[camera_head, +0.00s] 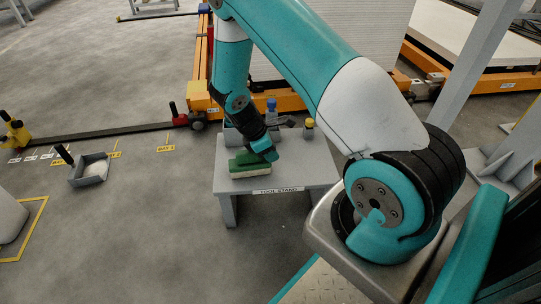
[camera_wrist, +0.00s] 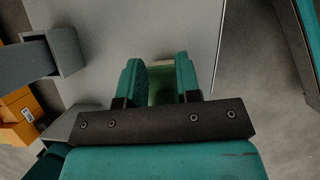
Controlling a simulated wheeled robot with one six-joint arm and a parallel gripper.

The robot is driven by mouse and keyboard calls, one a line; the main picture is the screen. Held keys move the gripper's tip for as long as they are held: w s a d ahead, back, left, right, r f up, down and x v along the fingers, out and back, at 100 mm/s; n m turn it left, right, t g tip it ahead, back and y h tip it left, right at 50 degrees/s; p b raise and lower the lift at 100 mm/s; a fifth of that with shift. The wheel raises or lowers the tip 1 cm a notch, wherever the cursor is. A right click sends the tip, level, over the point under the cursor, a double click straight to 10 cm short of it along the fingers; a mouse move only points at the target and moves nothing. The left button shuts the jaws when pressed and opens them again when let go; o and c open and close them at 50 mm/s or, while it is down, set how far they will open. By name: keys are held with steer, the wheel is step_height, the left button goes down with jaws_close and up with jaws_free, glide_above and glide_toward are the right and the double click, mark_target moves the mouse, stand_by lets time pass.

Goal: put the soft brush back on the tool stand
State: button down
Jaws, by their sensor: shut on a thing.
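The soft brush (camera_head: 250,172), a green block with cream bristles underneath, is at the front left of the grey tool stand (camera_head: 300,175). My gripper (camera_head: 262,150) comes down from above and is shut on the brush. In the wrist view, the two teal fingers of my gripper (camera_wrist: 158,72) stand on either side of the brush (camera_wrist: 160,88), of which only a small part shows. The stand's pale top (camera_wrist: 135,30) lies below. I cannot tell whether the bristles touch the stand top.
A blue-topped item (camera_head: 271,105) and a yellow-topped item (camera_head: 309,124) stand at the back of the tool stand. An orange gantry rail (camera_head: 203,95) runs behind it. A grey tray (camera_head: 90,170) is on the floor at the left. The stand's front right is clear.

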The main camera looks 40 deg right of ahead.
steer(key=shift+f, duration=0.2)
steer(key=c, duration=0.8)
jaws_free()
